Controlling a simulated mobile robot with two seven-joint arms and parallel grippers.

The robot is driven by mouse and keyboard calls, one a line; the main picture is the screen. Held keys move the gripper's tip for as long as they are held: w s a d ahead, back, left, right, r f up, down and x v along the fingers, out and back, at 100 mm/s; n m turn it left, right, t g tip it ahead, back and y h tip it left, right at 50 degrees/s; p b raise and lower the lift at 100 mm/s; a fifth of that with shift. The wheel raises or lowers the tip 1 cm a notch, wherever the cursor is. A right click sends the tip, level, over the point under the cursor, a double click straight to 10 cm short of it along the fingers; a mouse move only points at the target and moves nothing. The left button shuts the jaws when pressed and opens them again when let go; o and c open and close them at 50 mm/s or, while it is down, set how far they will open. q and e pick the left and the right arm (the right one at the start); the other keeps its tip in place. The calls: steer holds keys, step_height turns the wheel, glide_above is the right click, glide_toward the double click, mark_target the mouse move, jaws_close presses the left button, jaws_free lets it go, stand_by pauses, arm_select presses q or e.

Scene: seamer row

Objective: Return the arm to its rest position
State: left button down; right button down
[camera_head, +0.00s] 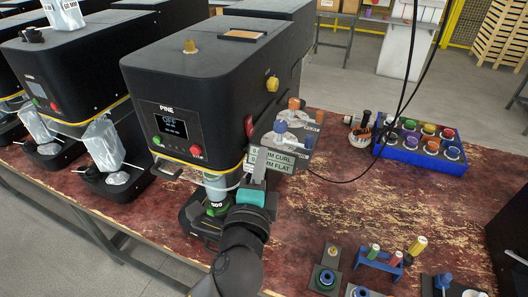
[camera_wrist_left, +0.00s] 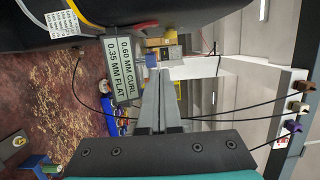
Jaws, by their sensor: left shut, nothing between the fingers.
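My left arm (camera_head: 238,262) reaches up from the bottom middle of the head view. My left gripper (camera_head: 259,172) is in front of the black PINE machine (camera_head: 205,85), close to the small sign reading 0.60 MM CURL and 0.35 MM FLAT (camera_head: 272,161). In the left wrist view the two grey fingers (camera_wrist_left: 160,98) lie together, shut and empty, with the sign (camera_wrist_left: 122,68) just left of them. I cannot tell whether the fingers touch the sign's holder. My right gripper is in neither view.
Similar machines (camera_head: 65,70) stand to the left. A blue tray (camera_head: 420,147) of coloured round parts and small stands, including one with a blue ring (camera_head: 325,278), are on the worn red table (camera_head: 350,210). Black cables hang at the right. The table's middle right is clear.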

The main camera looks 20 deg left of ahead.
arm_select(q)
steer(key=shift+s+d, duration=0.1)
steer(key=shift+s, duration=0.05)
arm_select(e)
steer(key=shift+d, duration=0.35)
arm_select(q)
steer(key=shift+f, duration=0.1)
